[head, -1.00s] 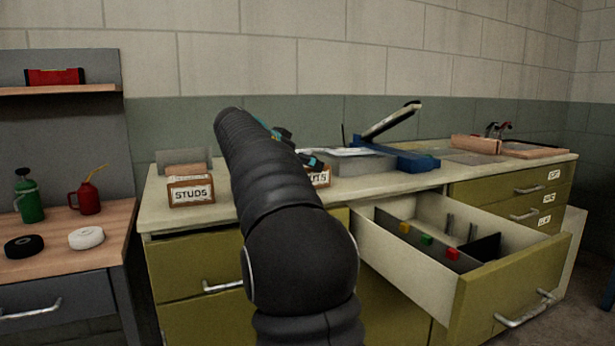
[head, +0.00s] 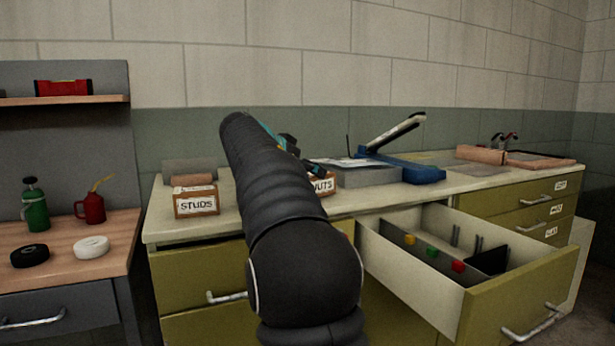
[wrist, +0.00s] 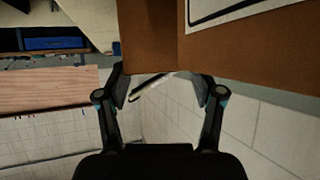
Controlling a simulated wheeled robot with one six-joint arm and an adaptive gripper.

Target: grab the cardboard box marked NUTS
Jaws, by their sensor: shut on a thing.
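The cardboard box marked NUTS (head: 323,186) is on the worktop, mostly hidden behind my arm in the head view; only the end of its label shows. In the wrist view the brown box (wrist: 235,55) fills the upper right, with part of a white, black-edged label. My gripper (wrist: 165,82) is shut on the box, its two fingers reaching the box's lower edge. In the head view the gripper is mostly hidden by the arm. Whether the box is lifted or still rests on the worktop is unclear.
A box marked STUDS (head: 196,201) stands left on the worktop (head: 400,200). A grey tray (head: 367,176) and a blue tool with a raised lever (head: 410,170) stand to the right. An open drawer (head: 520,300) juts out at front right.

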